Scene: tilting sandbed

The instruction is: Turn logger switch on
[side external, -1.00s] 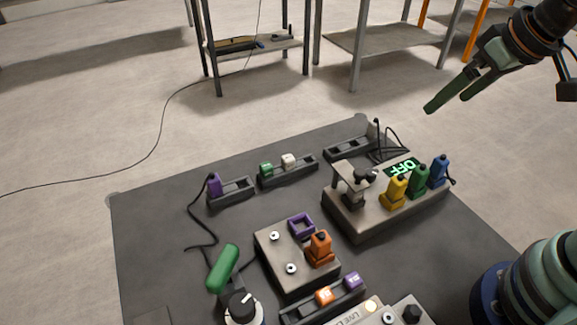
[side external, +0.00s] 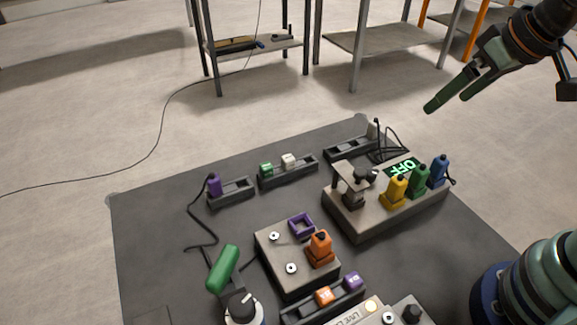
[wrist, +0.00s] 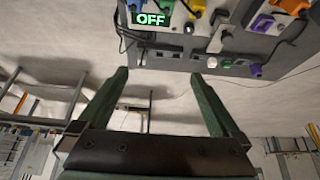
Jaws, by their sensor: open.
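The OFF display (side external: 403,166) glows green on top of a grey box (side external: 360,222) at the right of the dark bed. It also shows in the wrist view (wrist: 151,19) at the top. A grey bracket with a dark knob (side external: 366,174) stands at the box's left end. I cannot tell which part is the logger switch. My gripper (side external: 447,103) is open and empty, high above and behind the box, apart from everything. In the wrist view its two fingers (wrist: 160,75) are spread with nothing between them.
Yellow (side external: 396,192), green (side external: 418,181) and blue (side external: 439,170) plugs stand on the box beside the display. A black cable loops behind it. An orange plug (side external: 320,249) sits on a smaller block. A green handle (side external: 223,268) leans at the front left.

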